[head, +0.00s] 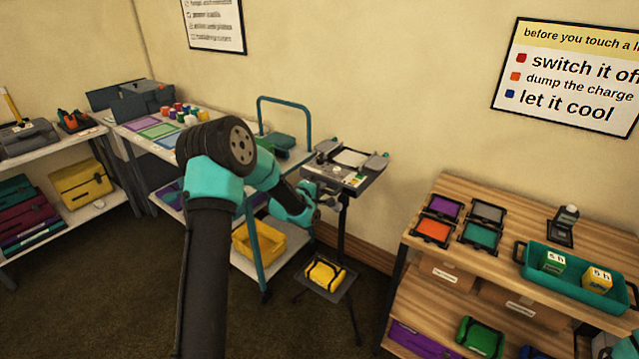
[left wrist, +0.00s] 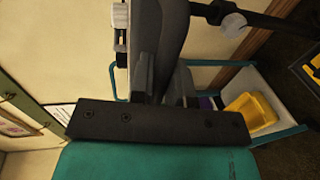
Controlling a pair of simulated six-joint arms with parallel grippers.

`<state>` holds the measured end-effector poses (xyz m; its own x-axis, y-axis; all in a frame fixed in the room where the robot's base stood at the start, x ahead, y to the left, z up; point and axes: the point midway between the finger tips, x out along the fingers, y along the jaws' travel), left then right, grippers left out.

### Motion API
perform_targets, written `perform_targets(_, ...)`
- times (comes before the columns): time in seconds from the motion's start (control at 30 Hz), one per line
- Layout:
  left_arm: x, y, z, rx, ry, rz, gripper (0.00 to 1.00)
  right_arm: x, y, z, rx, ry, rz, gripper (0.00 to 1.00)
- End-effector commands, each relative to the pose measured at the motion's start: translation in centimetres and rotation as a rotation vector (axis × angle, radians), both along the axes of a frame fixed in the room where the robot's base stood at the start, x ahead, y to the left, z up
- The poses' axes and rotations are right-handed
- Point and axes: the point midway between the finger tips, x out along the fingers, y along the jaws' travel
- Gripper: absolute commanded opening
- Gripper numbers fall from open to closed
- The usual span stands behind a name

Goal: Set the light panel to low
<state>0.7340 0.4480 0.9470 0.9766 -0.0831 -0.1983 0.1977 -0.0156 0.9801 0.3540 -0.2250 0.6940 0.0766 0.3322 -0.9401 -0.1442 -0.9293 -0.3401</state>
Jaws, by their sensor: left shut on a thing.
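The light panel (head: 350,170) is a dark grey unit on a thin black stand near the wall, with a pale top face and small knobs at its ends. My left gripper (head: 320,190) is at its near left side and partly hides it. In the left wrist view the fingers (left wrist: 163,78) are shut on a dark grey part of the light panel (left wrist: 170,30). A white dial shows there at the upper left, and a white knob sits by a dark pole. I cannot read any setting. My right gripper is not in view.
A teal-framed cart (head: 262,285) with a yellow bin (head: 258,243) stands close left of the stand. A yellow pack (head: 325,274) lies on a low platform at the stand's foot. To the right, a wooden shelf (head: 470,262) holds colour filters and a teal tray (head: 572,293).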

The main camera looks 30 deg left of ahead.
Motion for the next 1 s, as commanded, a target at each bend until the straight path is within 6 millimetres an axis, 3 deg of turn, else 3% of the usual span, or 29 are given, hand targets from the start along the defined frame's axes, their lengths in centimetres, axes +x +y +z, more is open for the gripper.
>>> perform_targets(0.03,-0.2,0.0,-0.8,-0.002,0.015,0.000,0.00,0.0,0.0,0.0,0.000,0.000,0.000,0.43)
perform_targets(0.27,-0.2,-0.1,-1.0,-0.002,0.020,0.000,0.00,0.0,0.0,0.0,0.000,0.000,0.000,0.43)
perform_targets(0.3,-0.3,-0.1,-1.0,-0.003,0.020,0.000,0.21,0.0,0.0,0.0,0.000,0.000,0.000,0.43)
perform_targets(0.5,-0.2,0.0,-0.8,-0.003,0.016,0.000,0.40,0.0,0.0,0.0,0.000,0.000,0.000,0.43)
perform_targets(0.83,-0.3,0.0,-0.4,-0.001,0.010,0.000,0.41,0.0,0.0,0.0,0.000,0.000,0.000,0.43)
perform_targets(1.0,-1.7,0.2,0.0,-0.001,0.010,0.000,0.41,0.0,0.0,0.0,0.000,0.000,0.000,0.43)
